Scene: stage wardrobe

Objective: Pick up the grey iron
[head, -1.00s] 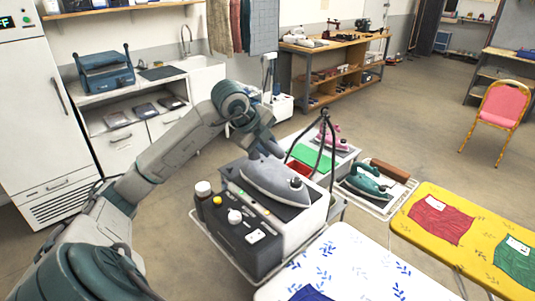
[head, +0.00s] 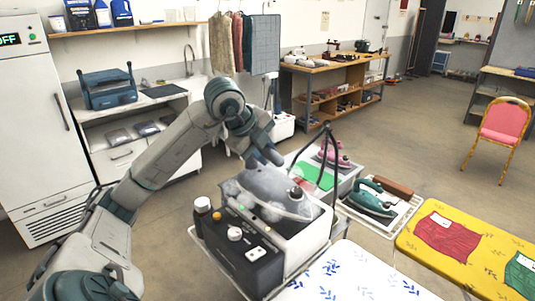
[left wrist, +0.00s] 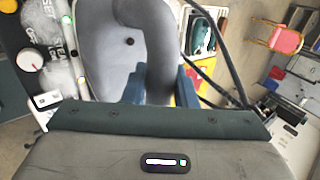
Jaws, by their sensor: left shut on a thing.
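The grey iron (head: 265,183) is at the steam station (head: 250,250), a box with a dark control panel and knobs. Its soleplate area is partly veiled by white steam-like puffs, so I cannot tell whether it touches the rest under it. My left gripper (head: 266,154) is above the iron and shut on its handle. In the left wrist view the thick grey handle (left wrist: 145,45) runs between the blue fingers (left wrist: 161,88). My right gripper is not in view.
A teal iron (head: 372,199) and a pink iron (head: 332,156) stand to the right. A dark cord stand (head: 334,165) rises close behind the grey iron. A patterned white ironing board (head: 350,275) is in front, a yellow one (head: 480,245) at right.

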